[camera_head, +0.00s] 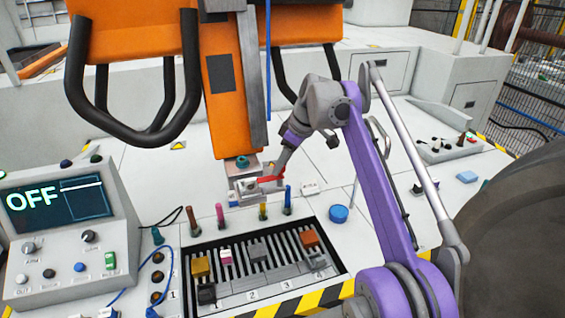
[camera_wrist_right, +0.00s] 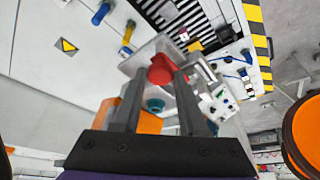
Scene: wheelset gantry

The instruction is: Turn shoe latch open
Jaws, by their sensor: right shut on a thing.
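The red shoe latch (camera_head: 270,179) is on the grey metal shoe block (camera_head: 247,190) at the lower end of the orange gantry column (camera_head: 222,85). My right gripper (camera_head: 277,172) is at the latch, its arm coming in from the right. In the right wrist view the red latch (camera_wrist_right: 161,70) lies between the tips of the two grey fingers (camera_wrist_right: 160,82), which are shut on it. The fingers cover part of the latch. A teal round part (camera_wrist_right: 154,104) shows behind the fingers. My left gripper is in neither view.
Below the shoe is a slotted rack (camera_head: 262,262) with colored blocks and numbered places. Several colored pegs, one of them yellow (camera_head: 263,212), stand just in front of the shoe. A console (camera_head: 65,225) reading OFF is at left. A blue round knob (camera_head: 338,214) is at right.

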